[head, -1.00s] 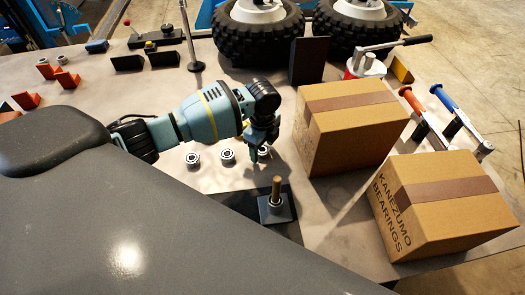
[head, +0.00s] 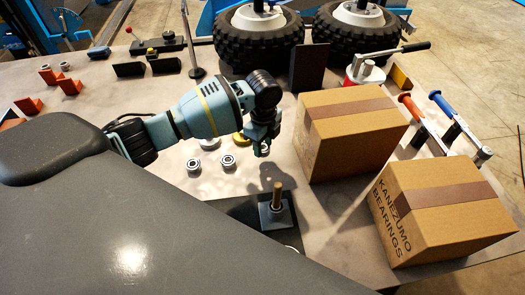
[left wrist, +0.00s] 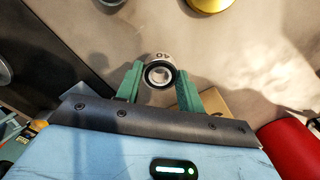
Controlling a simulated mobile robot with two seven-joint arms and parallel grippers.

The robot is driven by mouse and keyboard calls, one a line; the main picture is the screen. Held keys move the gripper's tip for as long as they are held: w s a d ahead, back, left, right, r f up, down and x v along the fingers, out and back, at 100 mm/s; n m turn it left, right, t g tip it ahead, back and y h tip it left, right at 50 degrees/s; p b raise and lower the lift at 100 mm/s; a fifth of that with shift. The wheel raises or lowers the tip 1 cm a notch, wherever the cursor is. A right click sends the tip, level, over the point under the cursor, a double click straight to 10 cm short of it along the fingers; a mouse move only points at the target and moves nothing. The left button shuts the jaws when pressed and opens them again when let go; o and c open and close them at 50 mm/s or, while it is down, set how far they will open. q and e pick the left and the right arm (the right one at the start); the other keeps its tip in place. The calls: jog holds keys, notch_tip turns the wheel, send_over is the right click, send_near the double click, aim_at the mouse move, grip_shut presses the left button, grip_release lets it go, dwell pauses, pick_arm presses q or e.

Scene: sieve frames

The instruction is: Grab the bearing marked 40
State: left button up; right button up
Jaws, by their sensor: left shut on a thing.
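The bearing marked 40 (left wrist: 159,73) is a small metal ring with a dark centre, and its number shows on the rim in the left wrist view. My left gripper (left wrist: 160,84) is shut on it, with a green finger on each side. In the head view my left gripper (head: 262,146) holds it above the table, left of the nearer-to-back cardboard box. Two other bearings, one at the left (head: 194,165) and one beside it (head: 228,161), stand on the table. My right gripper is not in view.
A peg on a square base (head: 276,213) stands just in front of my left gripper. Cardboard boxes, one behind (head: 345,150) and one in front (head: 440,230), block the right side. A yellow round part (head: 240,138) lies behind the bearings.

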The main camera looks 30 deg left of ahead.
aim_at(264, 147)
pick_arm(q)
notch_tip(264, 147, up, 6)
jog(key=shift+r, duration=0.1)
jog(key=shift+d, duration=0.2)
jog(key=s+d+r+n, duration=0.3)
jog(key=s+d+n, duration=0.4)
jog(key=d+n, duration=0.2)
jog(key=s+d+r+n, duration=0.3)
jog(key=s+d+n, duration=0.4)
jog(key=d+n, duration=0.2)
jog(key=shift+s+r+n, duration=0.15)
jog(key=shift+s+n, duration=0.05)
jog(key=shift+n, duration=0.5)
jog(key=shift+s+r, duration=0.1)
jog(key=shift+r, duration=0.05)
